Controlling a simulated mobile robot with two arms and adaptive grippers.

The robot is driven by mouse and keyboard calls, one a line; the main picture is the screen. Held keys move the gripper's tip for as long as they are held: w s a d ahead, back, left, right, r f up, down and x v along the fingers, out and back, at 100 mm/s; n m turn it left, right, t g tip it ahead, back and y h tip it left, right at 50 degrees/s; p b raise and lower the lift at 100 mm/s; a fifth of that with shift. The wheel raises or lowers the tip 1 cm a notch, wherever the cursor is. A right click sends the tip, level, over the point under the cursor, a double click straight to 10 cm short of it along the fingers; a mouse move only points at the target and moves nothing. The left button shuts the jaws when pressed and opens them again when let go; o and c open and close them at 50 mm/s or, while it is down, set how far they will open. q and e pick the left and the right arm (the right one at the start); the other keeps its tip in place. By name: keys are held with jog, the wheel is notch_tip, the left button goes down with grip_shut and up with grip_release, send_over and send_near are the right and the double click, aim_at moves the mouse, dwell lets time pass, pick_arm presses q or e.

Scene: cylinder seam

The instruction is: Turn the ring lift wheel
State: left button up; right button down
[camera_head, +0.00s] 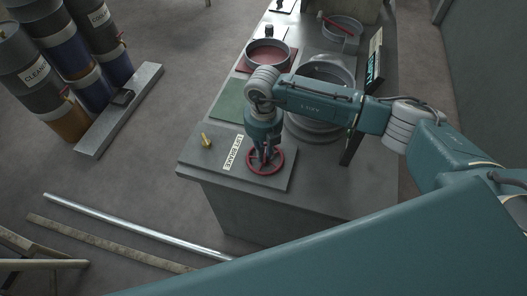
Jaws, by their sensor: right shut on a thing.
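The red ring lift wheel (280,158) lies flat on the near end of the grey bench (215,180), beside a white label that seems to read LIFT BRAKE (233,152). My right gripper (267,154) points down over the middle of the wheel and is shut on it. My right arm comes in from the right and hides part of the bench behind it. The exact finger contact is small and partly hidden. My left gripper is not in view.
A small brass knob (206,140) stands left of the label. Labelled drums (32,62) stand at left. A metal rod (130,224) lies on the floor.

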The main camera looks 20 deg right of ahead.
jog(key=m, duration=0.4)
jog(key=shift+w+m+b, duration=0.1)
jog(key=shift+m+b, duration=0.2)
jog(key=shift+b, duration=0.05)
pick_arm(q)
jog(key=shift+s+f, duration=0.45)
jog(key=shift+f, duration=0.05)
pick_arm(e)
jog(key=m, duration=0.4)
jog(key=shift+w+d+r+m, duration=0.1)
jog(key=shift+m, duration=0.2)
jog(key=c, duration=1.7)
grip_release()
notch_tip(320, 180, up, 12)
